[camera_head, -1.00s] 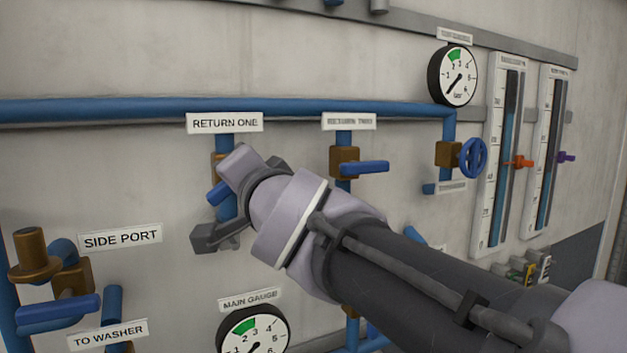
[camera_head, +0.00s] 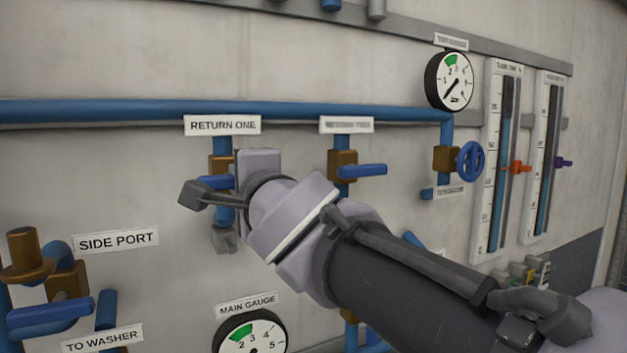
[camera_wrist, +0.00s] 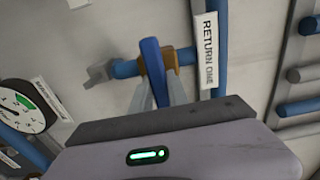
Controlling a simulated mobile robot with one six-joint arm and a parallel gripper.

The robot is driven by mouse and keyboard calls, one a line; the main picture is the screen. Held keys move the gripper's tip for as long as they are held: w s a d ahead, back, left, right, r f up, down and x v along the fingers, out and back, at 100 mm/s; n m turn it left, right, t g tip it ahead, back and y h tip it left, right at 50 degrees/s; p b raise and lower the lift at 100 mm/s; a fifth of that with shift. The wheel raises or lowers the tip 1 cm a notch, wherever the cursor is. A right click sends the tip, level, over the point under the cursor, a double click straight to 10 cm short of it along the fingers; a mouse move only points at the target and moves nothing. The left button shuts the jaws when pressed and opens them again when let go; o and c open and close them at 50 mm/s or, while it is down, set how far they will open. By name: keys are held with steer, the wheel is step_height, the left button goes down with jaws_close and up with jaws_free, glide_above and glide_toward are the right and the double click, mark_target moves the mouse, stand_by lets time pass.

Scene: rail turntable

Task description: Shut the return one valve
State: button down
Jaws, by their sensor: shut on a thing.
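The return one valve has a brass body (camera_head: 220,163) on a vertical blue pipe under the RETURN ONE label (camera_head: 222,125). Its blue lever (camera_head: 213,181) sits roughly crosswise to the pipe. In the wrist view the lever (camera_wrist: 151,68) stands between the grey fingers of my gripper (camera_wrist: 158,88), in front of the brass body (camera_wrist: 168,68). My gripper is shut on the lever.
To the right is the return two valve with a blue lever (camera_head: 362,170). The side port valve (camera_head: 52,310) is at lower left. The main gauge (camera_head: 250,335) is below my wrist. A grey pipe end (camera_head: 224,240) hangs below the return one valve.

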stand_by(0.5)
steer(key=c, duration=1.3)
jaws_free()
steer(key=p+v, duration=0.5)
steer(key=v, duration=1.2)
steer(key=shift+s, duration=0.2)
